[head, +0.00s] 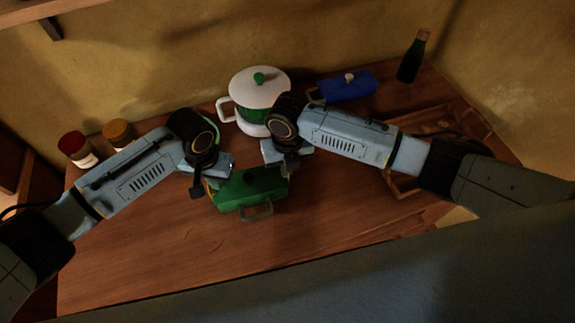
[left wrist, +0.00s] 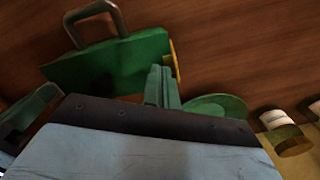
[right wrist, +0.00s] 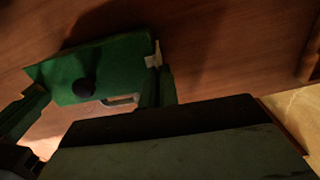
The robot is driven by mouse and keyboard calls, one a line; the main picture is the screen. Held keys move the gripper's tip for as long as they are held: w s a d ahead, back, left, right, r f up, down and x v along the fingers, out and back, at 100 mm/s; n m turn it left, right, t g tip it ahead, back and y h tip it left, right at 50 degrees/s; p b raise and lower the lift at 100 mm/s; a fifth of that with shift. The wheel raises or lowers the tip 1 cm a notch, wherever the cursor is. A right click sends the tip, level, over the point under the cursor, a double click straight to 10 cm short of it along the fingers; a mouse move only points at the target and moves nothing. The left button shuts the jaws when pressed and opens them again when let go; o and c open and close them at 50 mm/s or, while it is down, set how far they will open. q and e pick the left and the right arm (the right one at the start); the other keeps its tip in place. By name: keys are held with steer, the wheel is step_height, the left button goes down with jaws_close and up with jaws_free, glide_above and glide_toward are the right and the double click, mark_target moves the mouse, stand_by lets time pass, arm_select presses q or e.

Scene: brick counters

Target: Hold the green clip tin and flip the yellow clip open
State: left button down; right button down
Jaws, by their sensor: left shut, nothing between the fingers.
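The green clip tin (head: 250,190) lies on the wooden counter between my grippers, a grey handle at its front and a dark knob (right wrist: 84,88) on it. The yellow clip (left wrist: 174,62) is at its left end. My left gripper (head: 231,165) has its closed fingers (left wrist: 160,75) right beside the clip; touching cannot be told. My right gripper (head: 280,163) is at the tin's right end, its fingers (right wrist: 158,78) next to a small pale tab (right wrist: 152,60) there. Whether they clasp the tab cannot be told. My arms partly hide the tin's back edge.
A white and green pot (head: 258,92) with a lid stands behind the tin. A blue tin (head: 347,87) and a dark bottle (head: 412,60) stand at the back right, two jars (head: 75,148) (head: 117,131) at the back left. A wooden tray (head: 455,112) is right. The front counter is clear.

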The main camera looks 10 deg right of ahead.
arm_select(q)
steer(key=shift+a, duration=0.15)
stand_by(0.5)
steer(key=shift+a, duration=1.4)
steer(key=shift+a+f, duration=0.1)
steer(key=shift+a, duration=0.05)
step_height(320, 180, up, 7)
steer(key=shift+a, duration=0.35)
stand_by(0.5)
arm_select(e)
steer(key=c, duration=2.1)
jaws_free()
